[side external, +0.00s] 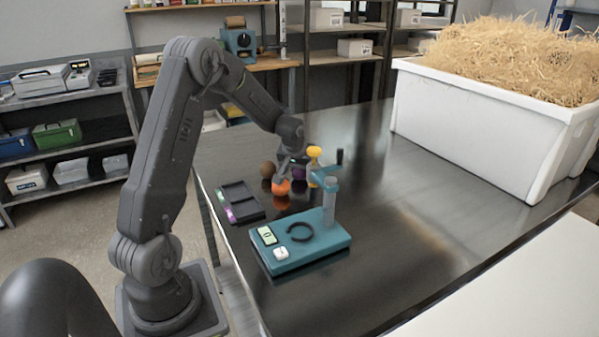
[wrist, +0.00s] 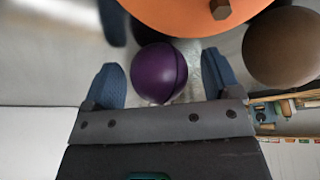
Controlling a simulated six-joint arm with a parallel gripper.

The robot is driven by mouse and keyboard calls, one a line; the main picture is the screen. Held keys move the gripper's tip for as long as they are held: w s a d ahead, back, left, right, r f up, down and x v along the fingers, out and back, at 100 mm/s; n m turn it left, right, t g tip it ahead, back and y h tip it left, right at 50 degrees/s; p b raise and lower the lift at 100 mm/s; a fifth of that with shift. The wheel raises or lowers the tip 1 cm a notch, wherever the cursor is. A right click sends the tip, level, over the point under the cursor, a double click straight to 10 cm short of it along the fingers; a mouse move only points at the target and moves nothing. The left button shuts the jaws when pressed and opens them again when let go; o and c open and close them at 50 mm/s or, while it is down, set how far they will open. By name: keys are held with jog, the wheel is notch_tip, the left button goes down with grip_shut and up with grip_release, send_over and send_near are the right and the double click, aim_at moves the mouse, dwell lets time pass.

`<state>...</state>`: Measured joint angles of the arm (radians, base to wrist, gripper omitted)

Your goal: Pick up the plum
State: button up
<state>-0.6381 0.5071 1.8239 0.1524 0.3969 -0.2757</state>
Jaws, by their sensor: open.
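The plum is a round, dark purple fruit (wrist: 158,74) in the middle of the wrist view, with a crease down its right side. In the side external view the plum (side external: 299,173) is partly hidden behind my gripper and an orange fruit. My gripper (wrist: 165,80) is open, with one blue finger on each side of the plum in the wrist view. A narrow gap shows between the plum and each finger there. In the side external view my gripper (side external: 290,168) is low over the group of fruit, and its fingertips are hard to make out.
An orange fruit (side external: 281,187) and a brown ball (side external: 268,169) sit close by. A yellow-topped item (side external: 314,153) stands beside the teal device with a post (side external: 300,240). A black tray (side external: 238,200) lies left. A white bin of straw (side external: 480,130) stands right; the table between is clear.

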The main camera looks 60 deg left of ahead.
jog(key=shift+c, duration=0.3)
jog(key=c, duration=1)
jog(key=shift+o, duration=0.2)
